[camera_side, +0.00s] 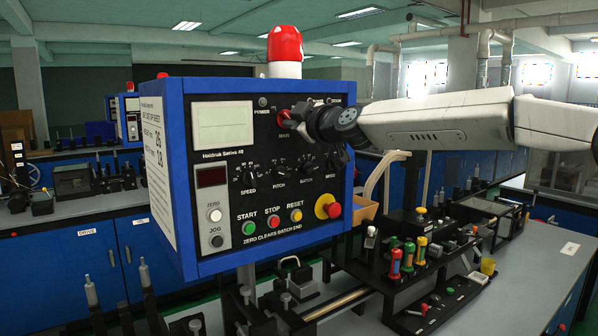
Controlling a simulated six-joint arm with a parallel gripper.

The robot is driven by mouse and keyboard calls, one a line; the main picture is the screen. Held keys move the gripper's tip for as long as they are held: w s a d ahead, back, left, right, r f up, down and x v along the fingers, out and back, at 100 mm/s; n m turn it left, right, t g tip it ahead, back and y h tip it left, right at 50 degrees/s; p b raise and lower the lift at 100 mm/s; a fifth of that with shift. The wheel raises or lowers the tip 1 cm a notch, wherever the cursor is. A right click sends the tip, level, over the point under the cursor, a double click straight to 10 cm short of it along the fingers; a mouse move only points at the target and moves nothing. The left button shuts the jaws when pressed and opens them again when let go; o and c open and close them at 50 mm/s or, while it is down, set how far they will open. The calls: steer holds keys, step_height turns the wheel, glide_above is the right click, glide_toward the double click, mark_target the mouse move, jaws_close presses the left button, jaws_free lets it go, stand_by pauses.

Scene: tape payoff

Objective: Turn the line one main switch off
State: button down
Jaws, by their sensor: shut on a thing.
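The blue control box (262,268) with a dark front panel stands at centre left. Its red main switch (285,116) sits near the top of the panel, above the word MAIN. My gripper (298,116) reaches in from the right and is shut on the main switch. The dark gripper body hides part of the switch and some panel lettering, so I cannot tell which way the switch is turned.
Below are a row of black knobs (278,167), green start (248,228), red stop (272,232) and yellow reset (295,215) buttons, and a red emergency knob (328,206) on yellow. A red beacon (285,45) tops the box. Tools (408,255) crowd the bench at right.

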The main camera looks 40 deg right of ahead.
steer(key=c, duration=0.7)
jaws_free()
steer(key=shift+o, duration=0.2)
steer(key=shift+s, duration=0.15)
steer(key=s, duration=0.7)
steer(key=shift+s, duration=0.25)
steer(key=shift+f, duration=0.1)
steer(key=s+d+f+m+g+y, duration=0.1)
steer(key=s+f+m+g, duration=0.2)
steer(key=f, duration=0.9)
steer(key=s+d+f+m+g, duration=0.1)
steer(key=s+f+g, duration=0.3)
steer(key=f, duration=0.8)
steer(key=s+d+f+m+g, duration=0.1)
steer(key=s+f+g, duration=0.3)
steer(key=s+f, duration=0.4)
steer(key=s+d+f+m+g+h, duration=0.1)
steer(key=s+f+m+g, duration=0.3)
steer(key=s+f, duration=0.5)
steer(key=shift+s+d, duration=0.75)
steer(key=shift+s, duration=0.05)
